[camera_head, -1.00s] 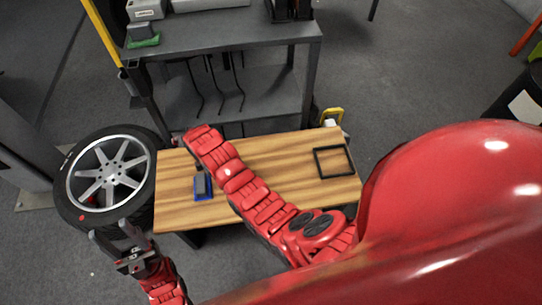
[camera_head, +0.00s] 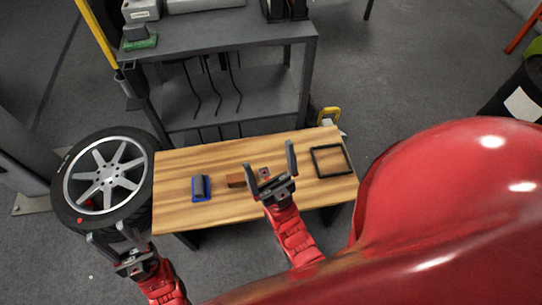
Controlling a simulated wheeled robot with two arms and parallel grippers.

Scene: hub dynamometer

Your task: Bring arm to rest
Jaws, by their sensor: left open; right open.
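My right gripper (camera_head: 272,172) is open and empty, its fingers pointing away over the front middle of the wooden table (camera_head: 215,165). My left gripper (camera_head: 115,240) is open and empty at the lower left, in front of the wheel and off the table's left end. On the table lie a blue holder with a grey block (camera_head: 201,188), a small brown block (camera_head: 236,180) and a black square frame (camera_head: 331,161). A small dark piece (camera_head: 265,171) shows between the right gripper's fingers; I cannot tell whether it touches them.
A wheel with a tyre (camera_head: 103,175) stands at the table's left end. A dark metal shelf (camera_head: 225,95) stands behind the table, with hooks hanging in it. A dark barrel (camera_head: 520,100) is at the far right. The floor between shelf and barrel is mostly clear.

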